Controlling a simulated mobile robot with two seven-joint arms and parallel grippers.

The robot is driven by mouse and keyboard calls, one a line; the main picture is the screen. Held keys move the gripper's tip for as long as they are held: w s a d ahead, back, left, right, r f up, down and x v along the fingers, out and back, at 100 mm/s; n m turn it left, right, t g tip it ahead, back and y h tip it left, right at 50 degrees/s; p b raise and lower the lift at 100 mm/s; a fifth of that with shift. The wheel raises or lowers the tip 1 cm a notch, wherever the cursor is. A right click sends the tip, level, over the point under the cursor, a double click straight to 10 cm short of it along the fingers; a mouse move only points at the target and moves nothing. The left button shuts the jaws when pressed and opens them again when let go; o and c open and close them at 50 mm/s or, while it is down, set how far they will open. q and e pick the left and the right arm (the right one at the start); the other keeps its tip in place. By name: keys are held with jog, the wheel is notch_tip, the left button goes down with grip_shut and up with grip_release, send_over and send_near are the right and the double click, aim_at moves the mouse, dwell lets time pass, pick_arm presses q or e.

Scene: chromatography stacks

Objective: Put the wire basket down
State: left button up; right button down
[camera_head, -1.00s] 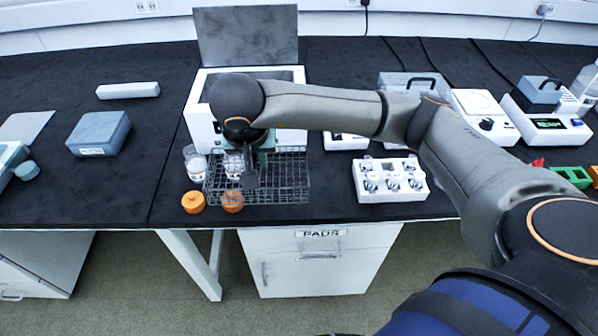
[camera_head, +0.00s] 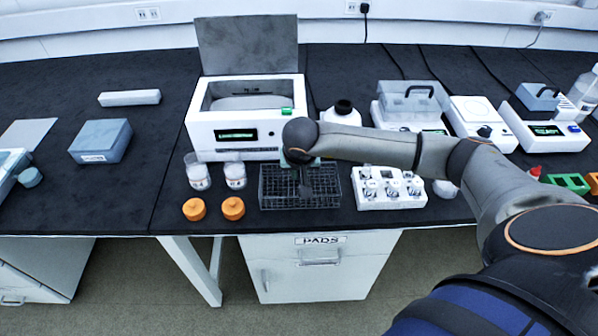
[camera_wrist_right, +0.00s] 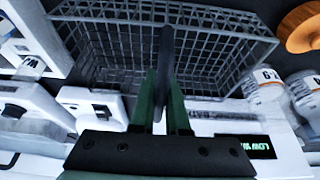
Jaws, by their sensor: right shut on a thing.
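The grey wire basket (camera_head: 330,188) is at the front of the black bench, between two jars and a white block. My right gripper (camera_head: 304,188) is over its middle, pointing down. In the right wrist view, the gripper (camera_wrist_right: 165,75) is shut on an upright dark handle or divider (camera_wrist_right: 166,50) of the basket (camera_wrist_right: 215,48), which looks empty. Whether the basket's underside touches the bench cannot be told. My left gripper is not in view.
Two clear jars (camera_head: 235,176) and two orange lids (camera_head: 232,208) stand just left of the basket. A white block with several vials (camera_head: 388,190) is close on its right. A white instrument with an open lid (camera_head: 236,130) stands behind. The bench's front edge is near.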

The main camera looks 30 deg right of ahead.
jog(key=shift+f, duration=0.15)
jog(key=c, duration=0.9)
grip_release()
